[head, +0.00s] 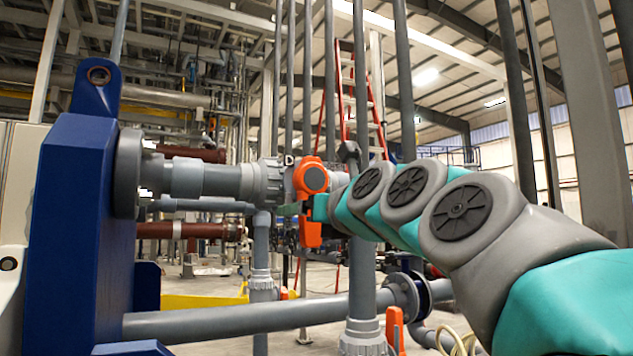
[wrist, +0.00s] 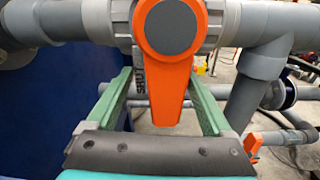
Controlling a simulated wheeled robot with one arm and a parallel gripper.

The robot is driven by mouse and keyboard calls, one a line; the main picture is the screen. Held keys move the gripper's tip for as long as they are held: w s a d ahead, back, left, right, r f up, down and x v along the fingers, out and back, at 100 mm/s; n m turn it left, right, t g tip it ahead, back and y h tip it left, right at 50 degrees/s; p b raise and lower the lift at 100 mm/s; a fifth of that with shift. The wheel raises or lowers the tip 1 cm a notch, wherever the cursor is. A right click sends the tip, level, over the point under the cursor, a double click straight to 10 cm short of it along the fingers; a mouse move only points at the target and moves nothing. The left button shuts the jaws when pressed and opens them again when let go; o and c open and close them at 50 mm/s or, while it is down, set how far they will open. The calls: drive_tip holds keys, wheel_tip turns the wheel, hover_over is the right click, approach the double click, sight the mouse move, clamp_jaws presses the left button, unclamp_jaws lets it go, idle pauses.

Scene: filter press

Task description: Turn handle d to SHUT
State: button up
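An orange valve handle (wrist: 165,75) with a dark grey round hub cap (wrist: 172,27) sits on a grey horizontal pipe (wrist: 75,20). It points straight down, across the pipe. No letter d is readable on it. Sideways lettering that looks like SHUT (wrist: 140,75) shows just left of it. My gripper (wrist: 166,92) is open, with one green finger on each side of the handle and a visible gap on both sides. In the head view the handle (head: 311,233) hangs below its orange hub (head: 311,178), and my gripper (head: 320,208) is beside it, partly hidden by my arm.
A second orange handle (head: 395,330) is on a lower pipe at the right; it also shows in the wrist view (wrist: 253,142). A blue press frame (head: 70,220) stands at the left. Grey vertical pipes (head: 362,270) stand close behind the valve.

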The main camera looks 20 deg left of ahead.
drive_tip(key=shift+d, duration=0.1)
drive_tip(key=v, duration=0.7)
idle(0.5)
